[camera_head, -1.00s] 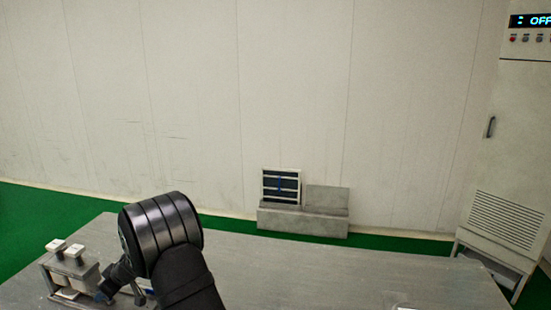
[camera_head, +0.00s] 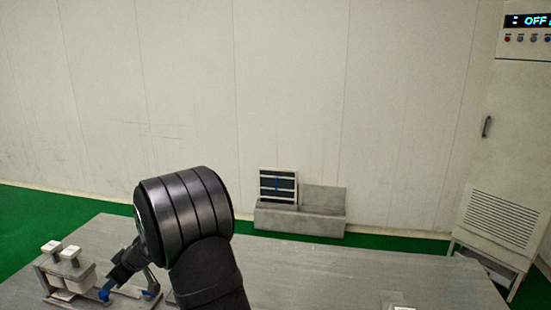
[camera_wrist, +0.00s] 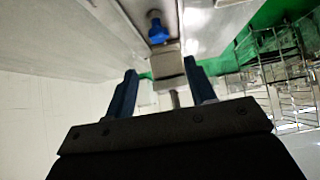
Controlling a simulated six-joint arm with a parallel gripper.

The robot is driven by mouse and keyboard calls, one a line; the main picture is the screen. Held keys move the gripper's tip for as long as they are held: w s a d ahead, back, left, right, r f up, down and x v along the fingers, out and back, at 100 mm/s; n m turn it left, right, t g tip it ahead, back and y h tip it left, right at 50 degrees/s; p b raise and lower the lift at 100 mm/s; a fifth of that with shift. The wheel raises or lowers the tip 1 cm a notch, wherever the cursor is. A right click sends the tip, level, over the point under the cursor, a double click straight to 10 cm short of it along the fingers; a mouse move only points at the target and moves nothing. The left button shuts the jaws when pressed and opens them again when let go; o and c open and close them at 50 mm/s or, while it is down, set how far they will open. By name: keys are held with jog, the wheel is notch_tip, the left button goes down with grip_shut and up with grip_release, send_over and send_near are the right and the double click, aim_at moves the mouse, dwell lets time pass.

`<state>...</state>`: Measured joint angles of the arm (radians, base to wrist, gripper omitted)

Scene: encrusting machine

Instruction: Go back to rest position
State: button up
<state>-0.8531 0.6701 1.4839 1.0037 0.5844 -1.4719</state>
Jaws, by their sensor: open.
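In the wrist view, my gripper (camera_wrist: 160,67) shows two blue fingers standing apart. A pale grey block (camera_wrist: 170,66) and a blue part (camera_wrist: 157,30) appear beyond them; I cannot tell their distance.
A small metal fixture with white-topped posts (camera_head: 70,255) stands left of my gripper on the grey table (camera_head: 330,275). The table's middle and right are mostly clear. A tall cabinet (camera_head: 505,140) reading OFF stands at the right.

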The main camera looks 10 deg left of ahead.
send_near(104, 292)
jog(key=x, duration=0.8)
jog(key=shift+a, duration=0.25)
jog(key=shift+f, duration=0.25)
jog(key=d, duration=0.3)
jog(key=shift+d+r, duration=0.15)
jog(key=shift+d, duration=0.25)
jog(key=v, duration=1.7)
jog(key=s+a+r+n+g+h, duration=0.1)
jog(key=a+r+g+h, duration=0.1)
jog(key=a, duration=0.5)
jog(key=shift+n+h, duration=0.3)
jog(key=shift+n, duration=0.1)
jog(key=shift+s+a, duration=0.1)
jog(key=shift+c, duration=0.5)
dwell(1.3)
